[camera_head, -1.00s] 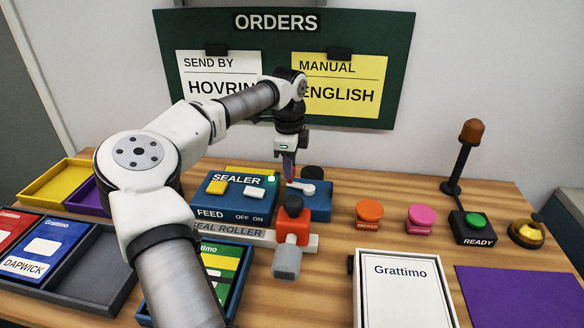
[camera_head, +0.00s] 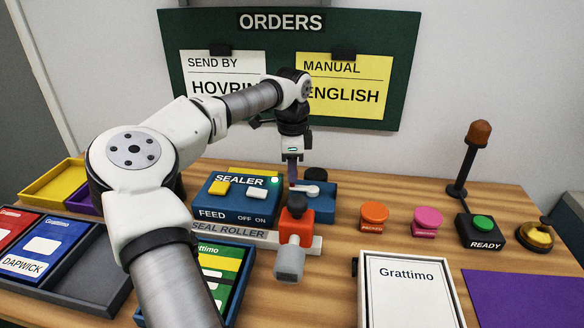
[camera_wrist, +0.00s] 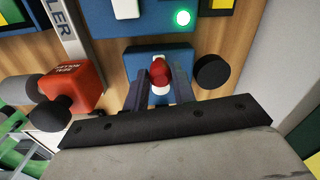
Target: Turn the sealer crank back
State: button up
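The sealer crank is a white lever (camera_head: 312,189) with a red knob, on a small blue base (camera_head: 323,211) at the right of the blue sealer box (camera_head: 213,205). The red knob (camera_wrist: 159,71) shows in the wrist view between my two fingers, and the white lever is partly hidden below it. My gripper (camera_head: 293,182) points down at the left end of the lever. In the wrist view, the fingers of my gripper (camera_wrist: 160,80) flank the knob closely and appear shut on it. In the head view the fingers hide the knob.
A red and grey seal roller (camera_head: 295,225) stands in front of the crank. A black round knob (camera_head: 316,174) is close behind it. Orange (camera_head: 374,213) and pink (camera_head: 427,220) stamps stand to the right. A white tray (camera_head: 362,300) is at the front. A green light (camera_head: 274,180) glows on the sealer.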

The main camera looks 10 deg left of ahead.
jog(key=o, duration=0.4)
notch_tip(320, 180, up, 14)
jog(key=shift+s, duration=0.3)
jog(key=shift+s+f, duration=0.1)
jog(key=shift+f, duration=0.05)
